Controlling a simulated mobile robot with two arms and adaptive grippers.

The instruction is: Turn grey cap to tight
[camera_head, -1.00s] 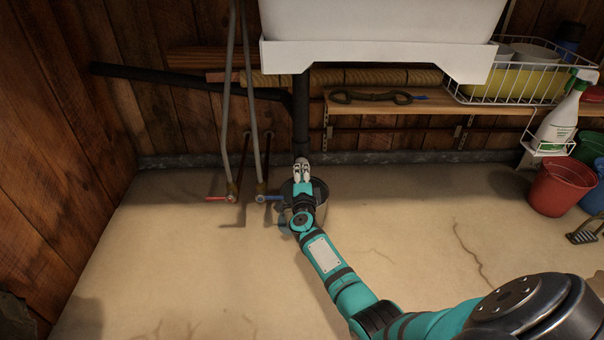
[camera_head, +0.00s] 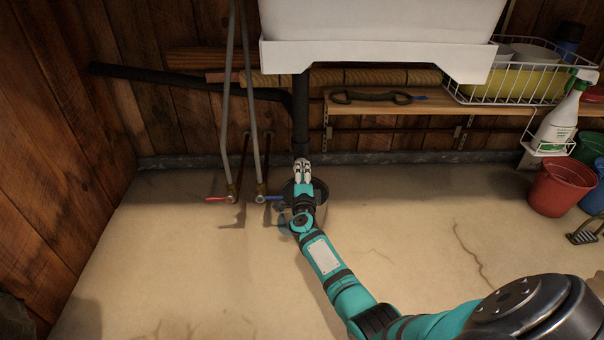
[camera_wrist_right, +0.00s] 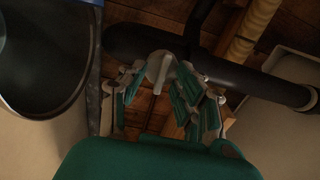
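The grey cap (camera_wrist_right: 160,68) shows in the right wrist view, with a pale bar across its face, against the black drain pipe (camera_wrist_right: 240,73). The fingers of my right gripper (camera_wrist_right: 158,84) stand on both sides of the cap, close against it, and look shut on it. In the head view my right gripper (camera_head: 302,172) is at the foot of the vertical black pipe (camera_head: 300,115), its fingertips close together, and it hides the cap there. Any tight mark is not readable. My left gripper is not in view.
A dark bucket (camera_head: 322,193) stands under my right gripper. Red (camera_head: 217,199) and blue (camera_head: 268,198) valve handles are just left of it. The white sink (camera_head: 380,50) hangs above. A red bucket (camera_head: 556,186) stands far right; the floor in front is clear.

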